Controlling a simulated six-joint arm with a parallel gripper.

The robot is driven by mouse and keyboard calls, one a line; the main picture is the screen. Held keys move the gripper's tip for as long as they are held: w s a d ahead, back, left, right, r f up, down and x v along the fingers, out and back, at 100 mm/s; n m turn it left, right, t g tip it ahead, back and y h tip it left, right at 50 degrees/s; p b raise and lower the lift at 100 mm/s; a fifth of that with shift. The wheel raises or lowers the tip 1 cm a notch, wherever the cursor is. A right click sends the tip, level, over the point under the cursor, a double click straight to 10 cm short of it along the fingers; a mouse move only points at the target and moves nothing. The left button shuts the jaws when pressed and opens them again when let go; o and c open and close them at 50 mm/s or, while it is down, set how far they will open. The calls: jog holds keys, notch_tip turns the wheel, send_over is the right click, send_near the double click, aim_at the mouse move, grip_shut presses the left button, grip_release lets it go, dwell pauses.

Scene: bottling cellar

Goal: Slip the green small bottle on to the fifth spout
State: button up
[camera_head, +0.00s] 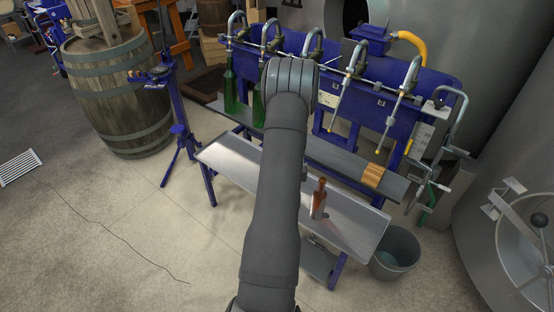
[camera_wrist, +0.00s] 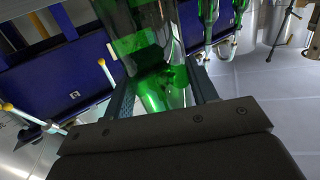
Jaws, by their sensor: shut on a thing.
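My gripper (camera_wrist: 160,92) is shut on a green bottle (camera_wrist: 158,80), whose clear green glass fills the space between the jaws in the wrist view. The gripper and this bottle are hidden behind my arm in the head view. The two rightmost bare spouts hang from the blue filler: one (camera_head: 344,100) nearer my arm, and the end one (camera_head: 396,106), which I take as the fifth. In the wrist view, yellow-tipped spouts (camera_wrist: 104,68) show left of the held bottle, apart from it.
Two green bottles (camera_head: 230,88) (camera_head: 259,108) are at the left spouts. A brown bottle (camera_head: 319,200) stands on the front metal tray (camera_head: 350,226). A wooden block (camera_head: 373,175) sits on the filler's shelf (camera_head: 330,154). A bucket (camera_head: 394,254) stands at right; a barrel (camera_head: 115,95) at left.

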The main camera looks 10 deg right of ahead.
aim_at(381, 143)
jog(key=w+d+f+m+g+h, duration=0.2)
jog(key=d+f+h, duration=0.1)
jog(key=d, duration=0.5)
jog(key=w+d+f+m+g+h, duration=0.2)
jog(key=w+d+m, duration=0.1)
jog(key=d, duration=0.5)
jog(key=s+d+f+g, duration=0.1)
jog(key=s+d+f, duration=0.3)
jog(key=s+d, duration=0.1)
jog(key=s+d+f+m+g, duration=0.1)
jog(key=s+d+f+g, duration=0.1)
jog(key=s+d+f, duration=0.2)
jog(key=shift+s+d, duration=0.5)
jog(key=shift+s, duration=1.35)
